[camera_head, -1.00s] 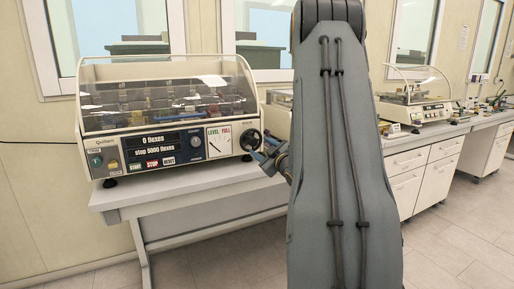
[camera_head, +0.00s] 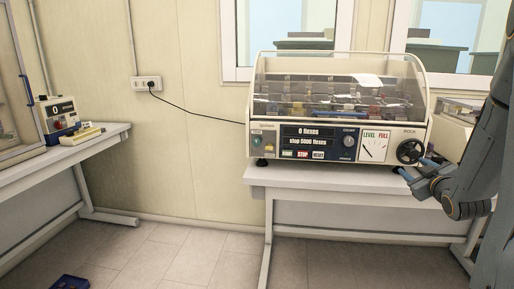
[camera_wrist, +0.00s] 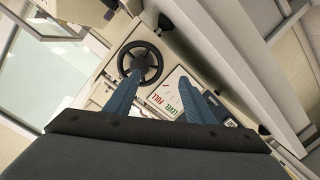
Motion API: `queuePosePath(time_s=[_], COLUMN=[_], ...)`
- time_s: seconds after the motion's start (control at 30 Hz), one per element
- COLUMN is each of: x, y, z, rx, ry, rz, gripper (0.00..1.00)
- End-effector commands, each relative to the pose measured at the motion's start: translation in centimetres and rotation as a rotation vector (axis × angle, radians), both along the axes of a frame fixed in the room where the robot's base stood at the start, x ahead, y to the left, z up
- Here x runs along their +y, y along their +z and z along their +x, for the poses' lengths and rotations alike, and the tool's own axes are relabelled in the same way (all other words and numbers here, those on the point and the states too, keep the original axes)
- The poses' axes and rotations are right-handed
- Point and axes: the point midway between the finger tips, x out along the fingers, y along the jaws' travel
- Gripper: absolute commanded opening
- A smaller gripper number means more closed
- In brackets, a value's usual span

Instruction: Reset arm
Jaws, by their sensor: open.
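My gripper (camera_head: 416,172) is open at the right of the head view, just in front of and below the black handwheel (camera_head: 410,151) of the flex tester (camera_head: 340,110). In the wrist view my two blue fingers (camera_wrist: 160,80) are spread with nothing held between them. The handwheel (camera_wrist: 140,62) shows beyond the left finger, and the LEVEL/FULL dial panel (camera_wrist: 172,100) shows between the fingers. I cannot tell whether a finger touches the machine. The tester's display reads 0 flexes, stop 5000 flexes, and its clear cover is down.
The tester stands on a white bench (camera_head: 330,183). Another bench (camera_head: 70,150) at the left carries a small device (camera_head: 57,115). A blue tray (camera_head: 70,283) lies on the floor at the lower left. The floor between the benches (camera_head: 190,245) is clear.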

Motion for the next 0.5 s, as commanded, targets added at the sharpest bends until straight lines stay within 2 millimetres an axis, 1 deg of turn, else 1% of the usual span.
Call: queuePosePath(time_s=[0.03,0.07,0.1,0.13,0.17,0.2,0.27,0.3,0.37,0.4,0.47,0.5], x=[2.4,3.8,5.7,7.2,8.7,10.7,13.9,16.0,19.2,21.3,24.4,26.4], y=[-0.5,-1.2,-2.1,-2.7,-3.4,-4.4,-5.7,-6.5,-7.7,-8.4,-9.4,-9.9], z=[0.6,0.7,0.7,0.5,0.2,-0.4,-1.7,-2.8,-4.8,-6.5,-9.1,-11.1], rx=[0.057,0.1,0.16,0.205,0.253,0.316,0.412,0.475,0.573,0.642,0.741,0.806], ry=[0.0,-0.006,-0.017,-0.025,-0.034,-0.046,-0.066,-0.079,-0.099,-0.114,-0.136,-0.151], rz=[0.038,0.066,0.105,0.134,0.165,0.204,0.261,0.298,0.35,0.384,0.431,0.459], gripper=[0.49,0.49,0.49,0.49,0.49,0.49,0.49,0.49,0.49,0.49,0.49,0.49])
